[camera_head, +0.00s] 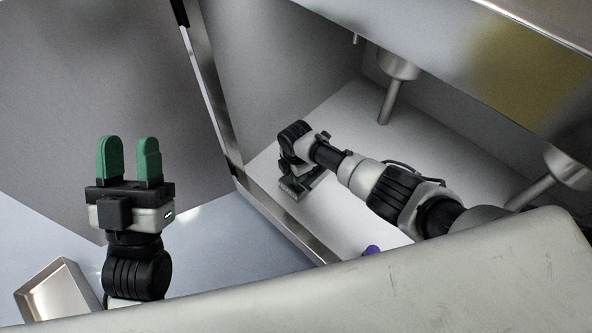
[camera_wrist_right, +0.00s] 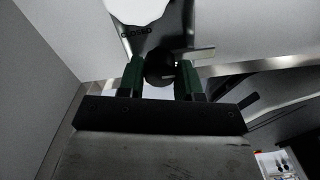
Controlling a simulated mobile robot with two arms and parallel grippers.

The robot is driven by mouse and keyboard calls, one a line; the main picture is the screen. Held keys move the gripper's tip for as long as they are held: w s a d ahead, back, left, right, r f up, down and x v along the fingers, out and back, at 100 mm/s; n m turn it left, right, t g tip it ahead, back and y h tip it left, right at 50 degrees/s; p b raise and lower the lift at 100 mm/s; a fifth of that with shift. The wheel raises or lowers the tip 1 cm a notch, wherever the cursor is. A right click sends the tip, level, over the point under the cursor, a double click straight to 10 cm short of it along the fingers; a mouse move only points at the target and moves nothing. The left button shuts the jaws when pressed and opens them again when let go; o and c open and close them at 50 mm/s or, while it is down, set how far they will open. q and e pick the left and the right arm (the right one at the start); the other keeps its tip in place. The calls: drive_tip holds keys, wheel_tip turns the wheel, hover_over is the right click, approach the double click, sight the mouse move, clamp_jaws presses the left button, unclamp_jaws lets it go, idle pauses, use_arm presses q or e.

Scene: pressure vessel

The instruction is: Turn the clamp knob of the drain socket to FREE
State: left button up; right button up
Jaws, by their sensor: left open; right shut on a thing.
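My left gripper (camera_head: 129,160) is open and empty, its green fingers pointing up, at the left in the head view. My right arm reaches into the metal enclosure, and my right gripper (camera_head: 297,190) is low inside it, partly hidden by its own wrist. In the right wrist view, the right gripper (camera_wrist_right: 160,78) is shut on a dark round knob (camera_wrist_right: 160,68) between its green fingers. A short silver bar (camera_wrist_right: 194,54) sticks out to the right beside the knob. No FREE mark is legible.
A white rounded part (camera_wrist_right: 137,9) stands just beyond the knob. In the head view, metal rods (camera_head: 391,100) hang from above inside the enclosure. A metal frame edge (camera_head: 213,95) borders the opening. A shallow metal tray (camera_head: 58,292) is at lower left.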

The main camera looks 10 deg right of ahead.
idle(0.3)
drive_tip(key=o, duration=0.9)
